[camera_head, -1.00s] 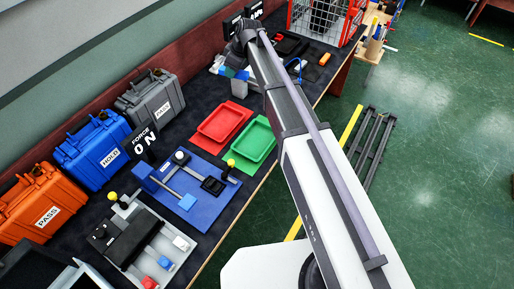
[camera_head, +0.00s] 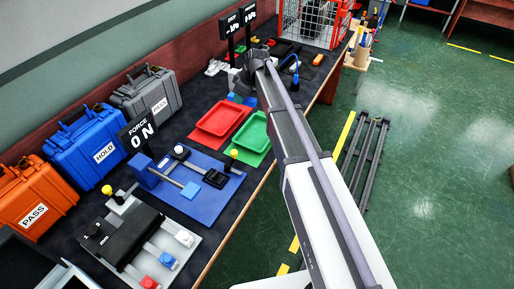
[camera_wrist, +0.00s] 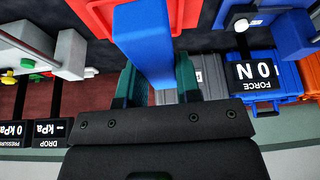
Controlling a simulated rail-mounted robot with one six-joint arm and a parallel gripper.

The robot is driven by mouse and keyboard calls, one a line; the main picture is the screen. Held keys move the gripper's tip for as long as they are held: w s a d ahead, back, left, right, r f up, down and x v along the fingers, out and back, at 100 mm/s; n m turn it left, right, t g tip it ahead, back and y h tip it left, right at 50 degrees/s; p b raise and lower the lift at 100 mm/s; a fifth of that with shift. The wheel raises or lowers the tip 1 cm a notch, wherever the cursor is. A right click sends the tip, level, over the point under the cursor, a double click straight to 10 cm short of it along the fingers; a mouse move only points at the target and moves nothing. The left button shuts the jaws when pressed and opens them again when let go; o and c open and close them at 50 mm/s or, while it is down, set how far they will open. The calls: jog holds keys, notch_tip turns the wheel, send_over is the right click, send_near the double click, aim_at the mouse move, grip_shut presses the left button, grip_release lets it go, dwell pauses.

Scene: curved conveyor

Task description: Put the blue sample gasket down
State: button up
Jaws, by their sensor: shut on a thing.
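In the wrist view the blue sample gasket (camera_wrist: 145,40) shows as a long blue block. The two dark green fingers of my gripper (camera_wrist: 158,82) are shut on it from both sides. A red tray (camera_wrist: 98,18) shows behind the block at the top of that view. In the head view my gripper (camera_head: 240,98) is small and partly hidden by my arm, beyond the red tray (camera_head: 220,119). A bit of blue and green shows there, too small to tell apart. I cannot tell the height of the gasket above the table.
A green tray (camera_head: 252,131) sits beside the red one. A blue fixture plate (camera_head: 205,208) and a grey fixture (camera_head: 183,256) stand nearer. Orange, blue and grey cases line the wall. A FORCE display (camera_head: 138,131) reads 0 N. Two dark displays stand beyond my gripper.

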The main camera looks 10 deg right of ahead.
jog(key=b, duration=0.7)
send_over(254, 134)
notch_tip(254, 134, down, 10)
jog(key=shift+m, duration=0.5)
jog(key=f+b, duration=0.6)
jog(key=b, duration=0.1)
jog(key=d+f+b, duration=0.1)
jog(key=f+b, duration=0.2)
jog(key=f, duration=0.1)
jog(key=shift+s+f, duration=0.1)
jog(key=shift+s, duration=0.25)
jog(key=shift+r, duration=0.35)
jog(key=shift+f, duration=0.3)
jog(key=o, duration=0.9)
jog(key=shift+r, duration=0.1)
jog(key=shift+o, duration=0.2)
